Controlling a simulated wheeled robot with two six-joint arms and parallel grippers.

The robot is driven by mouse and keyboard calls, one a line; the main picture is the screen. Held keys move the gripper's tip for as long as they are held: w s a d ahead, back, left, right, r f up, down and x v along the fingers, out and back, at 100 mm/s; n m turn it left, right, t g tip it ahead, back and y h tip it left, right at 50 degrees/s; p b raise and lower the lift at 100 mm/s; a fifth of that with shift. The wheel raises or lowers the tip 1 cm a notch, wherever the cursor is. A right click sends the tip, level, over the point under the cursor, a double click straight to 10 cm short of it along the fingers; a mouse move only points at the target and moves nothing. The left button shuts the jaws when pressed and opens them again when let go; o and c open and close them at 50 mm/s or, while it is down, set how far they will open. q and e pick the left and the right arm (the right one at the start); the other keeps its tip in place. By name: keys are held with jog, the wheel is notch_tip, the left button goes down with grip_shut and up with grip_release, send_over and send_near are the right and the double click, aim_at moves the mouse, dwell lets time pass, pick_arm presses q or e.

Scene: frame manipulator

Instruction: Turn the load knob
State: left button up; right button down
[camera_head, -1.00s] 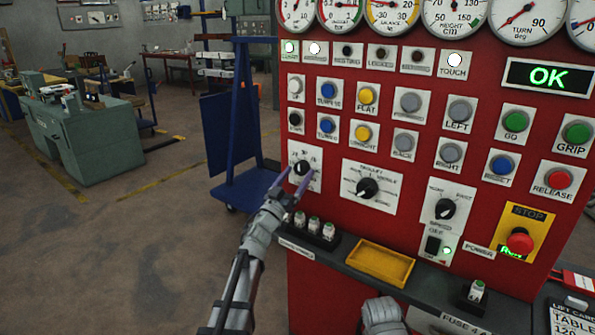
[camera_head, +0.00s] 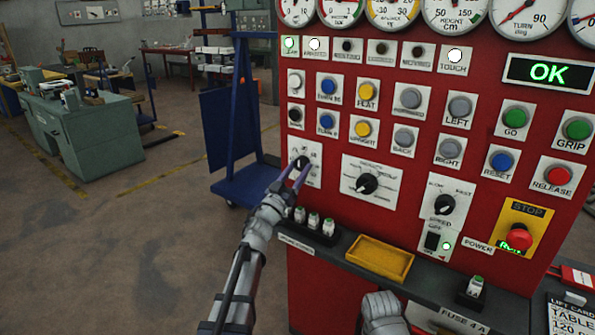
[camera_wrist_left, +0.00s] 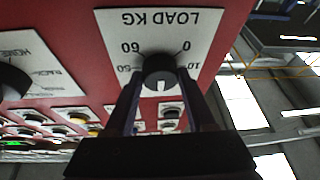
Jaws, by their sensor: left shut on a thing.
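The load knob (camera_head: 302,162) is a small black dial on a white plate at the left edge of the red panel (camera_head: 400,225). In the left wrist view the black knob (camera_wrist_left: 160,72) sits below the upside-down label LOAD KG, with numbers around it. My left gripper (camera_head: 299,172) is at the knob, its two fingers on either side of it and shut on it. The left gripper's fingers (camera_wrist_left: 160,95) also show in the wrist view. Part of my right arm shows at the bottom middle; its fingers are out of view.
A second black dial (camera_head: 367,184) is right of the load knob. A black holder with several white fuses (camera_head: 314,220) and a yellow tray (camera_head: 380,257) are on the ledge below. A red stop button (camera_head: 519,237) is at the right. A blue cart (camera_head: 245,185) stands left of the panel.

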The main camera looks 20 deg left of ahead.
pick_arm(q)
grip_shut()
jog(key=shift+m, duration=0.3)
jog(key=m+h, duration=0.1)
jog(key=m, duration=0.1)
jog(key=m+h, duration=0.1)
jog(key=shift+w+a+m+g, duration=0.2)
jog(key=shift+m+g, duration=0.1)
jog(key=shift+m, duration=0.1)
jog(key=m+h, duration=0.1)
jog(key=m, duration=0.1)
jog(key=m+g+h, duration=0.1)
jog(key=m+h, duration=0.1)
jog(key=m, duration=0.1)
jog(key=shift+a+r+m+g+p, duration=0.15)
jog(key=shift+m+g+p, duration=0.15)
jog(key=shift+p, duration=0.05)
jog(key=m+g+h+p, duration=0.1)
jog(key=m, duration=0.2)
jog(key=m+g+p, duration=0.1)
jog(key=m, duration=0.1)
jog(key=shift+a+r+m+h, duration=0.15)
jog(key=shift+r+m+h, duration=0.05)
jog(key=shift+m+h, duration=0.2)
jog(key=shift+m+g+p, duration=1)
jog(key=shift+m+p, duration=0.05)
jog(key=shift+m, duration=1.15)
jog(key=shift+f, duration=0.1)
